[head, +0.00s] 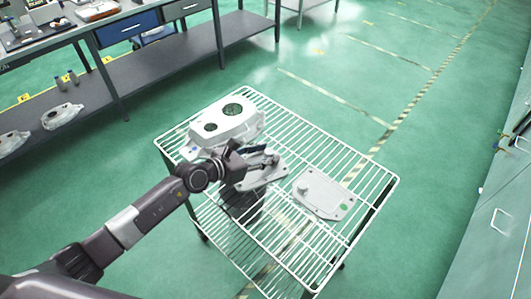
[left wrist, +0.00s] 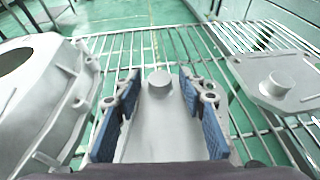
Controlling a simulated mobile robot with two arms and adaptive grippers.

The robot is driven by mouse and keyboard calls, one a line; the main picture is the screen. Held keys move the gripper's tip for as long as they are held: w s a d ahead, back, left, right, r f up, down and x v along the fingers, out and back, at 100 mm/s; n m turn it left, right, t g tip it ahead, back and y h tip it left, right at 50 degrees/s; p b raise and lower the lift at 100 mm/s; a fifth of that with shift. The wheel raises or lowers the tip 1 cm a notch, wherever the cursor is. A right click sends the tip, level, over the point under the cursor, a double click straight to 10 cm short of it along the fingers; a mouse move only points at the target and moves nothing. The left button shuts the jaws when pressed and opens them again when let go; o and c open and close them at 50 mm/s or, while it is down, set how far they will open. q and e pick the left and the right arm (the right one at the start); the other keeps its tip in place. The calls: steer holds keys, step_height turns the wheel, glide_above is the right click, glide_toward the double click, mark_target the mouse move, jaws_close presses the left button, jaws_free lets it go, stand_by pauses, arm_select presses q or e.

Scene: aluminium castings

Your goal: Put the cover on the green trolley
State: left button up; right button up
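A grey cover plate with a round boss (head: 262,176) is at my left gripper (head: 262,161) over the white wire trolley (head: 295,262). In the left wrist view, this plate (left wrist: 158,125) lies between my blue-padded fingers (left wrist: 160,82). The fingers stand apart on either side of its boss; whether they grip its sides is unclear. A second grey cover (head: 320,194), with a green mark, lies on the rack to the right; it also shows in the left wrist view (left wrist: 278,88). No green trolley is recognisable; the one here looks white. My right gripper is not seen.
A pale housing with dark round openings (head: 228,118) stands on the trolley's far left part, close beside my gripper. A workbench (head: 150,62) with more castings on its lower shelf is at the upper left. A grey cabinet (head: 480,225) is at the right. Green floor lies between.

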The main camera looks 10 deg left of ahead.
arm_select(q)
steer(key=v, duration=1)
steer(key=shift+s+a+r, duration=0.15)
steer(key=shift+s, duration=0.1)
steer(key=shift+s+a+r, duration=0.35)
steer(key=shift+s+r, duration=0.05)
steer(key=shift+s, duration=0.1)
